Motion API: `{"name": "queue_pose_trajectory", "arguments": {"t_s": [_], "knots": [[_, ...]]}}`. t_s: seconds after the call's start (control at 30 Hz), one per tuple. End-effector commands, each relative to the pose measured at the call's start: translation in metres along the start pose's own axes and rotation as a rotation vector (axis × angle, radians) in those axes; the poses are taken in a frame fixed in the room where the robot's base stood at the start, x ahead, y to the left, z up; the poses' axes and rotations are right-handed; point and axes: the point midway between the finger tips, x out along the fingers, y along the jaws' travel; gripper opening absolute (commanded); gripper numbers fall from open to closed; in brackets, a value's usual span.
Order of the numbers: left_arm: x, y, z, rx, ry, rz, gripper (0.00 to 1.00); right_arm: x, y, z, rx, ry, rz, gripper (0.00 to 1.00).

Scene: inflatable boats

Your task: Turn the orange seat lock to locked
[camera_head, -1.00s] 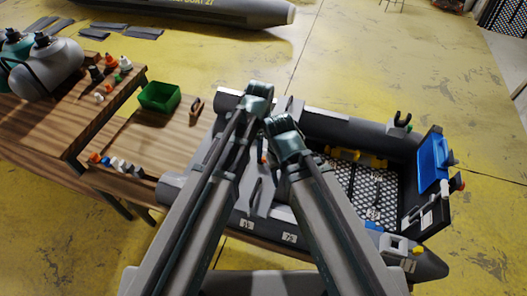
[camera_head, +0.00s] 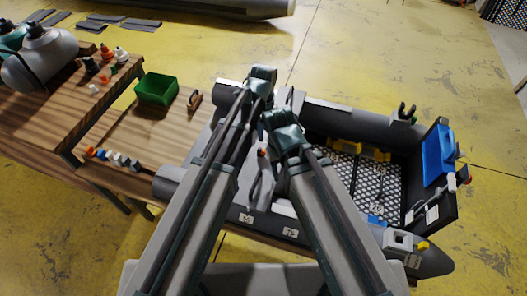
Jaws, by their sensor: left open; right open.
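A small orange piece (camera_head: 262,152), which looks like the seat lock, shows between my two arms on the boat's left part. It is partly hidden, and I cannot tell which way it is turned. My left gripper (camera_head: 262,82) is the higher one, above the far left part of the boat. My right gripper (camera_head: 284,132) is just below and to its right, close to the orange piece in the picture. Both are open and seem empty, though their fingers are hard to make out. I cannot see either touching the orange piece.
The grey inflatable boat (camera_head: 350,117) has a mesh floor (camera_head: 377,182), yellow fittings (camera_head: 345,147) and a blue part (camera_head: 438,150) on its right end. A wooden table (camera_head: 135,130) at left holds a green bin (camera_head: 157,90) and several small coloured parts.

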Motion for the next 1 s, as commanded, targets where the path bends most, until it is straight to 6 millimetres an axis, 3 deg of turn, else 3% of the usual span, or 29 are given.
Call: {"name": "queue_pose_trajectory", "arguments": {"t_s": [0.03, 0.6, 0.8, 1.0], "knots": [[0.014, 0.0, 0.0, 0.0, 0.0, 0.0, 0.53, 0.014, -0.001, -0.001, 0.0, 0.0, 0.0, 0.5], [0.093, 0.0, 0.0, -0.001, 0.0, 0.0, 0.53, 0.093, -0.009, -0.005, 0.0, 0.0, 0.0, 0.5], [0.109, 0.0, 0.0, -0.001, 0.0, 0.0, 0.53, 0.108, -0.01, -0.006, 0.0, 0.0, 0.0, 0.5], [0.109, 0.0, 0.0, -0.001, 0.0, 0.0, 0.53, 0.108, -0.01, -0.006, 0.0, 0.0, 0.0, 0.5]]}}
